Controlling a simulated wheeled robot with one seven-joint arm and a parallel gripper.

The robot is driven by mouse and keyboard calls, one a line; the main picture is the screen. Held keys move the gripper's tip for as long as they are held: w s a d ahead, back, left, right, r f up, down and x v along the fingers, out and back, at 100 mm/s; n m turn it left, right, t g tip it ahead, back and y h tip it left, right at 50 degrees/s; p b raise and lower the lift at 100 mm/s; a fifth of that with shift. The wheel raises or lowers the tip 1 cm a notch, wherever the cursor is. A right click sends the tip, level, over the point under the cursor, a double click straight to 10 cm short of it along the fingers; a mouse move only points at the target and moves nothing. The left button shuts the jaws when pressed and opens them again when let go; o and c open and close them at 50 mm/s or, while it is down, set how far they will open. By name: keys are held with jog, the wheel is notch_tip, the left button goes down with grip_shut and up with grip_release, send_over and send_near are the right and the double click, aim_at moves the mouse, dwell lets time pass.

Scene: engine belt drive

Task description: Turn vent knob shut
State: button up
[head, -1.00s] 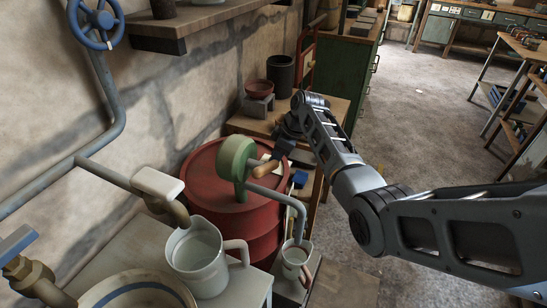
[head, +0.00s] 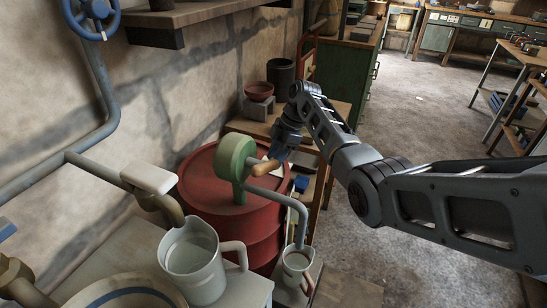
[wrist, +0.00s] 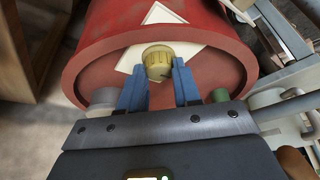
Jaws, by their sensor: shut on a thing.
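A round yellow knob (wrist: 157,62) with a ribbed or marked edge shows in the wrist view. It is in front of a white diamond label on the red drum (wrist: 95,60). The two blue fingers of my gripper (wrist: 158,72) are shut on the knob, one on each side. In the head view my gripper (head: 279,150) reaches down over the right side of the red drum (head: 193,190), beside the pump's wooden handle. The knob is hidden there.
A green pump (head: 232,160) with a wooden handle (head: 267,168) and a grey spout pipe (head: 285,200) stands at the drum, close to my gripper. An enamel pitcher (head: 192,262) and a cup (head: 296,262) are in front. The floor to the right is open.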

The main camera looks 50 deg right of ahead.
jog(key=shift+a+f, duration=0.15)
jog(key=shift+a, duration=0.15)
jog(key=o, duration=1.1)
jog(key=shift+c, duration=0.2)
jog(key=shift+d, duration=0.15)
jog(key=shift+s+d+r, duration=0.1)
jog(key=shift+d+r, duration=0.1)
jog(key=shift+r, duration=0.25)
jog(key=v, duration=0.7)
jog(key=shift+s, duration=0.15)
